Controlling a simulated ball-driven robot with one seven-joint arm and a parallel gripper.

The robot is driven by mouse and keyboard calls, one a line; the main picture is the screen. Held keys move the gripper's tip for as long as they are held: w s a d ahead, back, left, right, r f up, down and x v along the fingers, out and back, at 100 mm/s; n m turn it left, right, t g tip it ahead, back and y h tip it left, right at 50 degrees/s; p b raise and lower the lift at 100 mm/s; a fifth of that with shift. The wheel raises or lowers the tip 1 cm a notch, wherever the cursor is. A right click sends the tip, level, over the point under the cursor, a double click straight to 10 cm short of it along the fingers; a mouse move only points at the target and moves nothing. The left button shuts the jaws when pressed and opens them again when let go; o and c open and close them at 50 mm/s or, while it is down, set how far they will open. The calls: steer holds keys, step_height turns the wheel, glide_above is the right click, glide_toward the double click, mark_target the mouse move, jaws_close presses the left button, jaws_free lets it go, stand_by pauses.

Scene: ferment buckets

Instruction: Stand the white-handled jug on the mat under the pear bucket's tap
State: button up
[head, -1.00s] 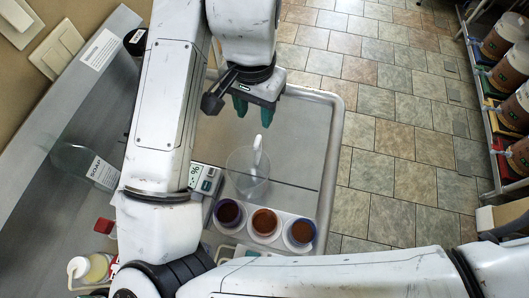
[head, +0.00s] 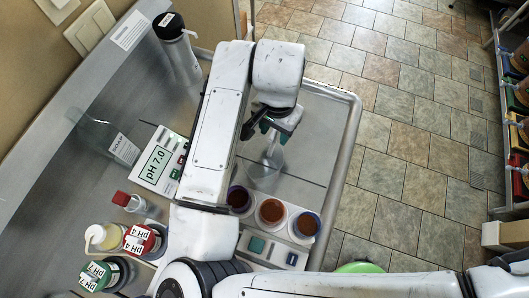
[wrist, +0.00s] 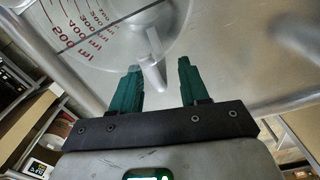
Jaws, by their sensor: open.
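The clear jug (head: 264,177) with a white handle (head: 270,146) stands on the metal tray top, behind the sample cups. In the wrist view the jug (wrist: 110,35) shows red volume marks, and its white handle (wrist: 153,76) lies between my green fingertips, nearer the left one. My gripper (head: 276,132) is open at the handle; it also shows in the wrist view (wrist: 158,74). I cannot tell whether a finger touches the handle. Brown buckets with taps (head: 522,92) stand on the rack at the far right, cut off by the frame; the pear bucket and its mat cannot be told apart.
Three cups of dark liquid (head: 271,211) stand close in front of the jug. A pH meter (head: 160,160), a soap bottle (head: 108,140) and several pH bottles (head: 143,240) crowd the left counter. The tiled floor (head: 400,150) between tray and rack is clear.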

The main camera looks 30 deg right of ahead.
jaws_close()
stand_by(0.3)
steer(key=shift+r, duration=0.1)
stand_by(0.4)
steer(key=shift+r, duration=0.55)
steer(key=s+r+b, duration=0.2)
steer(key=s+r, duration=0.9)
steer(key=s, duration=0.3)
steer(key=shift+r, duration=0.35)
